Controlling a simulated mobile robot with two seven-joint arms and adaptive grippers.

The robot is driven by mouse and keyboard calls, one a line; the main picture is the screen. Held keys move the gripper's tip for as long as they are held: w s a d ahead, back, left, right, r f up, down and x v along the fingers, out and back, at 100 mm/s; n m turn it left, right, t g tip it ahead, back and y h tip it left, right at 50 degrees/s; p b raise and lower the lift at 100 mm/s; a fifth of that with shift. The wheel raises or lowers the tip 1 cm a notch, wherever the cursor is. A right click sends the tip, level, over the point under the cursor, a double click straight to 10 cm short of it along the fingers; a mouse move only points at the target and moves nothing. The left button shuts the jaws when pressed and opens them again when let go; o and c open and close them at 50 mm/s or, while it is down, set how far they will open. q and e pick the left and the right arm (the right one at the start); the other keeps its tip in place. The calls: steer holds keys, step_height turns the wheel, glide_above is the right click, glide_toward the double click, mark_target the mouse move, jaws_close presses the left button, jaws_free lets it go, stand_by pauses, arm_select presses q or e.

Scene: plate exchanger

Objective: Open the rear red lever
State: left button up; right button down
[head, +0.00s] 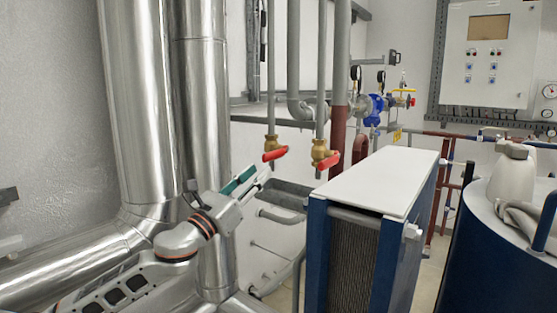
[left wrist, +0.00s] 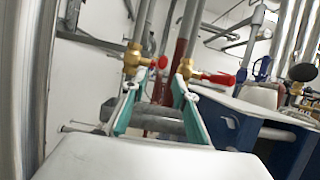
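Two brass valves with red levers hang on vertical grey pipes in the middle of the head view. The left red lever (head: 275,154) looks slightly farther back; the right red lever (head: 326,161) is beside it. Both levers point sideways, across their pipes. In the left wrist view, one red lever (left wrist: 160,62) shows just beyond the fingertips and another red lever (left wrist: 220,79) lies to the right. My left gripper (head: 258,174) is below and left of the left lever, apart from it. Its teal-padded fingers (left wrist: 155,86) are spread with nothing between them. My right gripper is not in view.
A plate exchanger with a white top (head: 385,180) stands right of the valves. Large silver ducts (head: 150,100) rise behind my left arm. A grey horizontal pipe (head: 285,190) runs below the levers. A blue tank (head: 490,240) stands at the right.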

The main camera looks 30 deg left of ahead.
mark_target(272, 155)
arm_select(q)
steer(key=shift+m, duration=0.3)
steer(key=shift+r+p+x, duration=0.25)
steer(key=shift+p+x, duration=0.15)
steer(key=shift+x, duration=1.55)
steer(key=shift+r+p+x, duration=0.2)
steer(key=shift+p+x, duration=0.15)
steer(key=shift+x, duration=1.65)
steer(key=shift+s, duration=0.15)
jaws_close()
